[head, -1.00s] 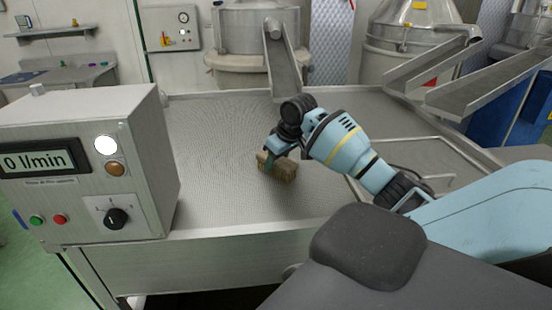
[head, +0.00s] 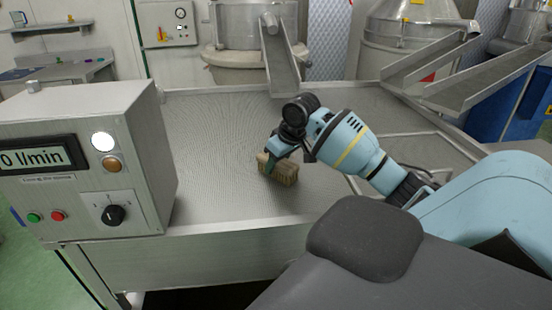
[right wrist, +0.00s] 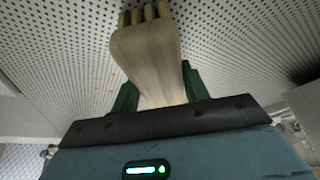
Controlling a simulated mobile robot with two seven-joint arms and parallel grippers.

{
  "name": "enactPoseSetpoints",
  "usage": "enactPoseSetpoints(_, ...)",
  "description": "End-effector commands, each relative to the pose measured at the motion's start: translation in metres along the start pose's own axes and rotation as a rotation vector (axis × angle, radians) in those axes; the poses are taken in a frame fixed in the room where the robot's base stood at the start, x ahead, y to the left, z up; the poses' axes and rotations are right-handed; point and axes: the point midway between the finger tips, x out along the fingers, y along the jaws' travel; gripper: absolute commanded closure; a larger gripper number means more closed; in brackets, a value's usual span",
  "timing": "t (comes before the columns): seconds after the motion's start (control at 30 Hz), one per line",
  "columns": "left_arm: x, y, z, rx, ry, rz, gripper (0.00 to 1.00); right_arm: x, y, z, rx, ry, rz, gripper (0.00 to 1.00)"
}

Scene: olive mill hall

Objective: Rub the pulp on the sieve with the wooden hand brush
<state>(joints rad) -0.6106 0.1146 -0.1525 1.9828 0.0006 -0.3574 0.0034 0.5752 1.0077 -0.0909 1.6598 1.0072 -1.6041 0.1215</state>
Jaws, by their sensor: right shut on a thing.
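The wooden hand brush (head: 285,172) is at the middle of the perforated metal sieve (head: 215,125). My right gripper (head: 271,161) is shut on its handle. In the right wrist view the pale wooden brush (right wrist: 146,62) sits between the green fingers, bristle tufts at the far end, over the sieve holes (right wrist: 60,65). I cannot tell whether the bristles touch the sieve. No heap of pulp shows. A few faint orange-brown specks show on the sieve in the right wrist view and may be pulp. My left gripper is not in view.
A control box (head: 85,165) reading 0 l/min stands at the sieve's left edge. A metal chute (head: 281,62) reaches the sieve's back edge, and more chutes (head: 430,65) stand at the back right. A bent metal frame (head: 425,140) lies on the right. The sieve's left part is clear.

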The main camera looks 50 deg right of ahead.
Motion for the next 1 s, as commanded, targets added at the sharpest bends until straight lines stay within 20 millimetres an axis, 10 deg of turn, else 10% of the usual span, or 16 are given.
enactPoseSetpoints(1.0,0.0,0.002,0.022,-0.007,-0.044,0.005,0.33,0.007,0.036,-0.012,0.0,-0.001,0.0,0.83)
